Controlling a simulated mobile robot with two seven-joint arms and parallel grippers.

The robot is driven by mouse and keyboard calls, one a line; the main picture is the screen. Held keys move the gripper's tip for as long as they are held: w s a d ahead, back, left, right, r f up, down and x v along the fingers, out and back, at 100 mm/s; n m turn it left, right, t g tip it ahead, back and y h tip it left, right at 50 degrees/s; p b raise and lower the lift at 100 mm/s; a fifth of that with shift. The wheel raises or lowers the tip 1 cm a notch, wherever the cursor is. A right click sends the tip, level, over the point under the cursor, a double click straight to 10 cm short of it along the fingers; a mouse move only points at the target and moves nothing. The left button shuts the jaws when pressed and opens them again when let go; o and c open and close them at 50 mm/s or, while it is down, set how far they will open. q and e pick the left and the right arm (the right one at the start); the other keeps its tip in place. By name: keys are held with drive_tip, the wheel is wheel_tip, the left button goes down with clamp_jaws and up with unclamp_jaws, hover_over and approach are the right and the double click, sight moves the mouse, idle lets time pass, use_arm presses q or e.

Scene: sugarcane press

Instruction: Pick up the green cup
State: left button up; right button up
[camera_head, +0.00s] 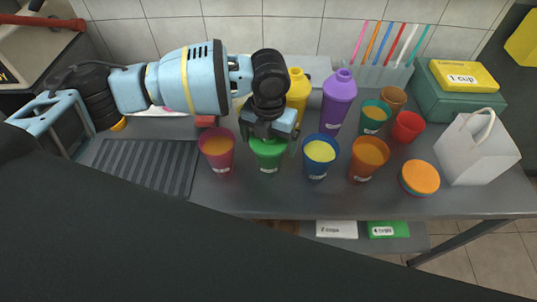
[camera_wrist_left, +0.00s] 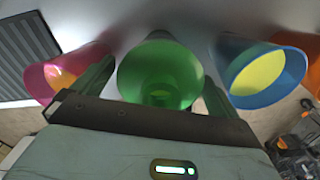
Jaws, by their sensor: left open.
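The green cup (camera_head: 268,155) stands upright in the front row on the grey table, between a pink cup (camera_head: 217,147) and a blue cup (camera_head: 320,155). My left gripper (camera_head: 268,137) is right over it and hides its rim in the head view. In the left wrist view the green cup (camera_wrist_left: 160,80) sits between the two open fingers (camera_wrist_left: 160,95), with one finger on each side. I cannot tell whether they touch it. My right gripper is out of view.
An orange cup (camera_head: 368,157) stands right of the blue one. Behind are a yellow bottle (camera_head: 298,92), a purple bottle (camera_head: 338,100), and teal, brown and red cups. A white bag (camera_head: 477,150) stands at the right. A ridged dark mat (camera_head: 145,167) lies at the left.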

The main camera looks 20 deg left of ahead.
use_arm(q)
drive_tip(key=shift+f, duration=0.7)
drive_tip(key=shift+c, duration=0.5)
drive_tip(key=c, duration=1.7)
